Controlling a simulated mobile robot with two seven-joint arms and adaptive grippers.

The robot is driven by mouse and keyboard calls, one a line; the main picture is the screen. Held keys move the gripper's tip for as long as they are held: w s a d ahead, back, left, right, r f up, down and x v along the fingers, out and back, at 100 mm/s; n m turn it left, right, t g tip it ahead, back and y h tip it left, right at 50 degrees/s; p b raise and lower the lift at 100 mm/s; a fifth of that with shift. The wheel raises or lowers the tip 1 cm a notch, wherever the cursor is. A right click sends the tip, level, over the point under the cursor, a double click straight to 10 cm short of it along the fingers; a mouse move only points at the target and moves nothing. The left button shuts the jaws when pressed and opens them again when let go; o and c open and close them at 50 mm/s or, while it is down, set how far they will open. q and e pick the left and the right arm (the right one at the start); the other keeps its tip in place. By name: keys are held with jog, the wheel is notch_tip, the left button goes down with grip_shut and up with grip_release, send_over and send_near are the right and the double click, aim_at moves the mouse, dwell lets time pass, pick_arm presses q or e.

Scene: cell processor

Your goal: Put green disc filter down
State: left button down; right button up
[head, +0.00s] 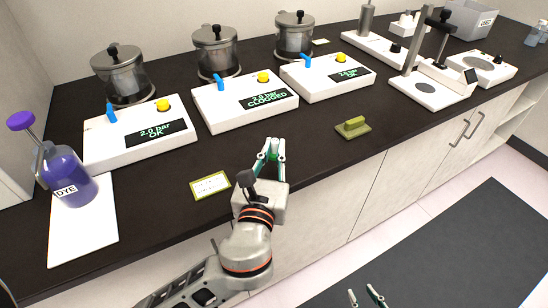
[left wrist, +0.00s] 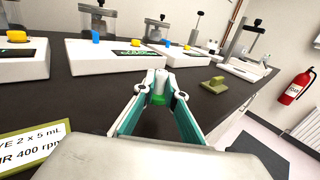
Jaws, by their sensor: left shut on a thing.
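My left gripper (head: 272,146) is over the dark worktop near its front edge, in front of the middle white unit. In the left wrist view, its fingers (left wrist: 158,88) are closed around a small green piece, the green disc filter (left wrist: 158,99). The fingers hide part of it, and I cannot tell whether it touches the worktop. My right gripper (head: 366,297) shows only its fingertips at the bottom of the head view; they are apart with nothing seen between them.
Three white pressure units stand along the back; the middle one (head: 232,108) reads CLOGGED. An olive block (head: 352,131) lies right of my left gripper, a label card (head: 210,186) left. The purple dye bottle (head: 68,177) is far left. Dark worktop between them is clear.

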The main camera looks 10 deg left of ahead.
pick_arm(q)
jog(key=shift+f, duration=0.95)
jog(key=c, duration=2.1)
grip_release()
jog(key=shift+f, duration=0.15)
